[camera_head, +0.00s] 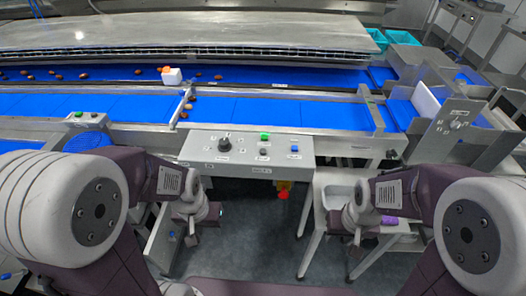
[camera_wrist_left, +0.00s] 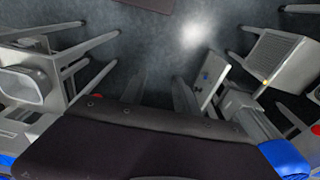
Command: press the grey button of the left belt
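A small panel (camera_head: 88,119) at the left, by the front of the belts, carries a green button (camera_head: 78,114) and a small grey-looking button (camera_head: 94,115). A larger grey control panel (camera_head: 205,158) at the middle carries a dark knob (camera_head: 225,143), a green button (camera_head: 264,136), a grey button (camera_head: 263,152) and a blue button (camera_head: 294,149). Their labels are too small to read. My left gripper (camera_head: 194,238) hangs below and left of the middle panel, apart from all buttons. My right gripper (camera_head: 354,248) hangs at the lower right. Both finger gaps are too unclear to judge.
Blue belts (camera_head: 240,109) run across behind the panels, with several brown dates (camera_head: 82,76) and a white block (camera_head: 172,76) on the rear one. A red emergency knob (camera_head: 283,195) hangs under the middle panel. Teal crates (camera_head: 402,38) stand at the back right.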

